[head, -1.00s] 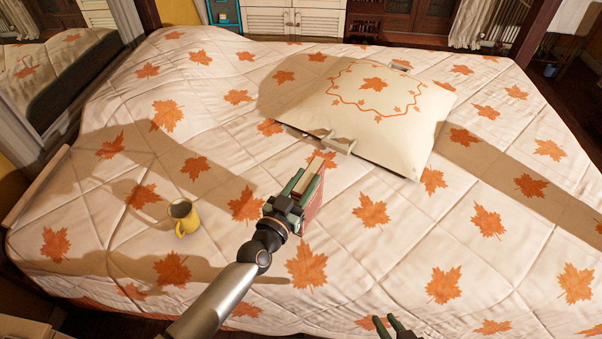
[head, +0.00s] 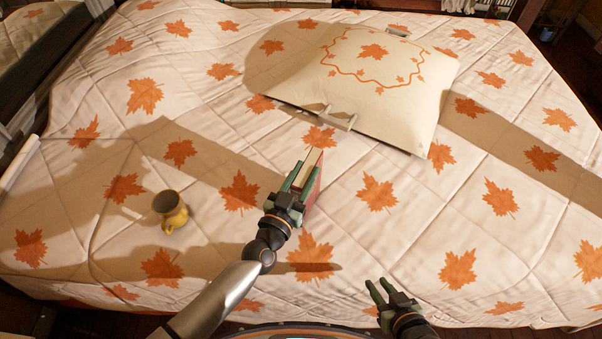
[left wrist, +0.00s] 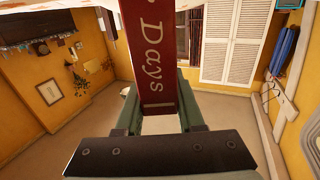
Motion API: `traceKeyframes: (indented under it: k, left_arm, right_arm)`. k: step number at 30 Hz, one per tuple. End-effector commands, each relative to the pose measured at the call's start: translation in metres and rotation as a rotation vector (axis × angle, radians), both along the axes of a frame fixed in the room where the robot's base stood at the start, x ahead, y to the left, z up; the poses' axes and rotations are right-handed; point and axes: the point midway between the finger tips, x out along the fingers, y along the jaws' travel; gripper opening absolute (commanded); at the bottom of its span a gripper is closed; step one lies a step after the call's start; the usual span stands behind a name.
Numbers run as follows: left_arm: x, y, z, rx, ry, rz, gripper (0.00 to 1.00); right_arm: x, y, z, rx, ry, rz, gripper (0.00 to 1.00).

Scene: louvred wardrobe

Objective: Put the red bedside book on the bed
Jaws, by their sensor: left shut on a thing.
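The red book (head: 315,192) is held upright in my left gripper (head: 297,184) over the middle of the bed. Its red spine with the word "Days" (left wrist: 152,60) fills the upper middle of the left wrist view, between the fingers. I cannot tell whether the book's lower edge touches the cover. The bed (head: 420,230) has a white quilted cover with orange leaves. My right gripper (head: 378,290) is empty and its fingers are apart, over the bed's near edge.
A yellow mug (head: 171,210) stands on the bed left of my left gripper. A cream pillow (head: 370,80) with an orange leaf pattern lies beyond the book, with small pale handle-like pieces at its edges. The cover right of the book is clear.

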Motion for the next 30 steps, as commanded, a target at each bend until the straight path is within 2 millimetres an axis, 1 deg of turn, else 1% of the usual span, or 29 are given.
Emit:
traceKeyframes:
  k: [5,10,11,18,25,28,30]
  left_arm:
    - [0.0006,-0.0004,0.0032,-0.002,-0.004,0.001,0.0]
    - [0.0008,-0.0002,-0.0015,-0.002,-0.003,0.001,0.0]
    - [0.0004,-0.0002,-0.002,-0.001,-0.001,0.0,0.4]
    - [0.0003,0.0,-0.0015,0.0,-0.001,0.0,0.67]
    - [0.0004,0.0001,-0.0012,0.0,-0.001,0.0,0.67]
    - [0.0004,0.0001,0.0037,0.0,-0.001,0.0,0.67]
    - [-0.007,0.0034,0.0024,0.002,0.001,0.0,0.67]
  right_arm:
    - [-0.0001,0.0,0.0013,0.0,0.0,0.0,0.3]
    - [0.0,-0.0001,-0.0024,0.0,0.0,0.0,0.3]
    - [0.0,-0.0001,-0.0017,0.0,0.0,0.0,0.3]
    - [-0.0001,-0.0001,-0.001,0.0,0.0,0.0,0.3]
    - [0.0,-0.0001,-0.0006,0.0,0.0,0.0,0.3]
    - [-0.0001,-0.0001,0.0032,0.0,0.0,0.0,0.3]
    - [0.0,0.0,0.006,0.0,0.0,0.0,0.3]
